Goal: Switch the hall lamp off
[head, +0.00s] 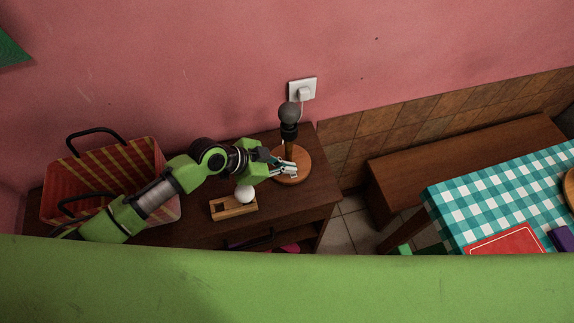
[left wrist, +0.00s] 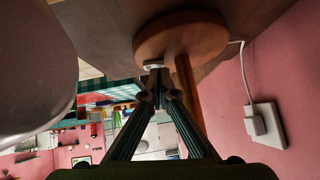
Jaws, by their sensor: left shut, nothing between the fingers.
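The hall lamp stands on the dark shelf. It has a round wooden base (head: 303,163), a thin stem and a dark grey bulb (head: 288,112) that shows no glow. In the left wrist view the base (left wrist: 205,38) and stem (left wrist: 189,85) are close, and a small white button (left wrist: 152,64) sits at the base's edge. My left gripper (head: 293,171) is shut and empty at the front of the base. In the left wrist view its fingertips (left wrist: 155,76) are right at the button; I cannot tell whether they touch it. My right gripper is not in view.
A small wooden holder (head: 228,209) with a white ball-like thing (head: 244,193) is near my left wrist. A red checked basket (head: 90,185) stands at the left. A wall socket (head: 302,90) with the lamp's plug is behind. A bench (head: 465,160) and checked table (head: 490,205) are right.

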